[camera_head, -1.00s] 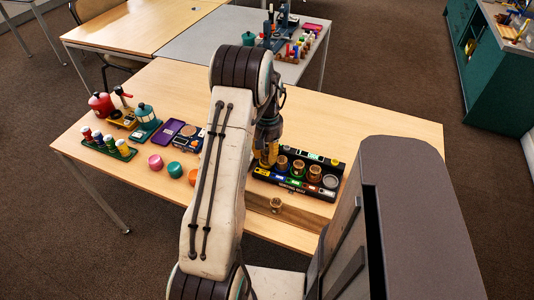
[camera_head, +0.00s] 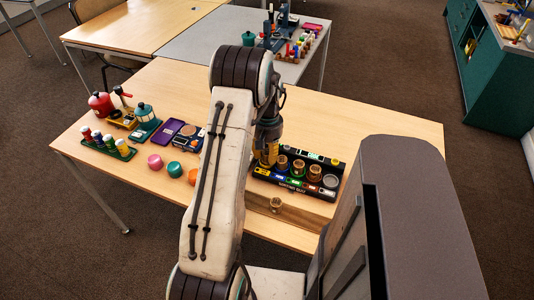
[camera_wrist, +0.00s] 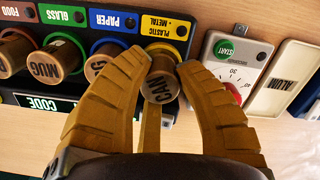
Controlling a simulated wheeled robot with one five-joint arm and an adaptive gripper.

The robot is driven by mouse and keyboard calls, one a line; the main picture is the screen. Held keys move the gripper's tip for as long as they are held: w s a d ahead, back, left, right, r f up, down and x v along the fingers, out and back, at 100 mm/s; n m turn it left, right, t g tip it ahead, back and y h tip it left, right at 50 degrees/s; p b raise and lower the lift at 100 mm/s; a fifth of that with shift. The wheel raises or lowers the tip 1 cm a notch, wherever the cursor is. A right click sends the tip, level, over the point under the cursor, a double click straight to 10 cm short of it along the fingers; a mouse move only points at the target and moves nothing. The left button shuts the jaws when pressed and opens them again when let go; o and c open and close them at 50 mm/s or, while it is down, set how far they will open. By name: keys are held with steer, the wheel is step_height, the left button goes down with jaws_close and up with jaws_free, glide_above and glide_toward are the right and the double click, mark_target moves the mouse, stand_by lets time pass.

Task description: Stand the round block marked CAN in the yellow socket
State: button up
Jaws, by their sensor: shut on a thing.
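In the wrist view the round wooden block marked CAN (camera_wrist: 160,88) is between the two yellow fingers of my gripper (camera_wrist: 163,72), its lettered end facing the camera. The block is at the yellow place of the black tray (camera_wrist: 88,4), beside the yellow label PLASTIC METAL (camera_wrist: 165,28). In the head view my gripper (camera_head: 267,160) is over the left end of the tray (camera_head: 325,196).
Round blocks, one marked MUG (camera_wrist: 48,65), stand in neighbouring sockets close to one finger. A timer (camera_wrist: 228,70) lies just beside the tray.

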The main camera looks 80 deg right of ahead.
steer(key=shift+f, duration=0.45)
steer(key=o, duration=0.5)
steer(key=shift+o, duration=0.2)
steer(key=shift+r, duration=0.1)
steer(key=shift+d+r+p, duration=0.15)
steer(key=shift+r+p, duration=1.7)
steer(key=shift+r, duration=0.85)
steer(key=shift+d+r+p, duration=0.15)
steer(key=shift+r+p, duration=1.65)
steer(key=shift+r, duration=0.9)
steer(key=shift+r, duration=0.15)
step_height(320, 180, up, 6)
steer(key=p, duration=0.4)
glide_above(267, 150)
